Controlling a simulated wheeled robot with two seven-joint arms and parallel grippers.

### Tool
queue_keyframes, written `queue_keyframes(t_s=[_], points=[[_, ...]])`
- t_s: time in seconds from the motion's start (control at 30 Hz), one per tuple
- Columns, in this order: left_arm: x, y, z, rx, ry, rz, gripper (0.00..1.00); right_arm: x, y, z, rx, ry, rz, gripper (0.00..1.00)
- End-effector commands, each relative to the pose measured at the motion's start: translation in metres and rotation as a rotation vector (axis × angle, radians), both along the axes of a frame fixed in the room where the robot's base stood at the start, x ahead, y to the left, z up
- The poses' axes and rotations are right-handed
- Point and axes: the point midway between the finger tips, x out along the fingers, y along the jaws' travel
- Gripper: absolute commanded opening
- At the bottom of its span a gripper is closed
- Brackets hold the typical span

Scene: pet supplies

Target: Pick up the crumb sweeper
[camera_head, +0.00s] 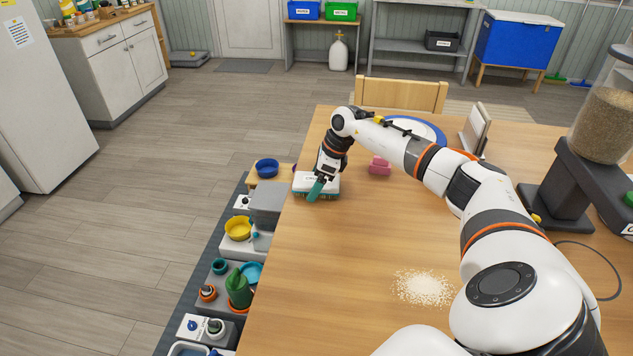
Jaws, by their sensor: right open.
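The crumb sweeper, which looks like a white body (329,187) with a teal handle (316,190), sits at the left edge of the wooden table. My right gripper (322,177) points down right at the sweeper, by the upper end of the teal handle. It is open. The fingertips are small and partly hidden against the sweeper, so I cannot tell whether they touch it. My left gripper is not in view.
Pale crumbs (423,288) lie on the near part of the table (330,260). A pink object (380,165) and a blue-rimmed white plate (415,127) are behind my arm. A grain dispenser (600,125) stands at right. Bowls and other supplies sit low beyond the left edge.

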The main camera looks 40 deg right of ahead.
Motion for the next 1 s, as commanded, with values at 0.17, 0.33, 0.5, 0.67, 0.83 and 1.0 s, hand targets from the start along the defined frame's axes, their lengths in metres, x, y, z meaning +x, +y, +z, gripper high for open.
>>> queue_keyframes(t_s=[0.17,0.33,0.5,0.67,0.83,1.0], points=[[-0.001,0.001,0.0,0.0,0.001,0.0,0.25,0.0,0.0,0.0,0.0,0.0,0.0,0.82],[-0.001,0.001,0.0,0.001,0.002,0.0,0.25,0.0,0.0,0.0,0.0,0.0,0.0,0.55],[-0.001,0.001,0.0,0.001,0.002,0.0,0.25,0.0,0.0,0.001,-0.001,-0.001,0.0,0.37],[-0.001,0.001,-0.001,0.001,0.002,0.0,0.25,0.0,-0.001,0.002,-0.001,-0.001,0.0,0.37],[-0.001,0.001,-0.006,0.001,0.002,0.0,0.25,0.001,-0.001,0.019,-0.001,-0.005,-0.001,0.37],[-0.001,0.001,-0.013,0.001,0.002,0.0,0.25,0.001,-0.001,0.054,-0.001,-0.007,0.0,0.37]])
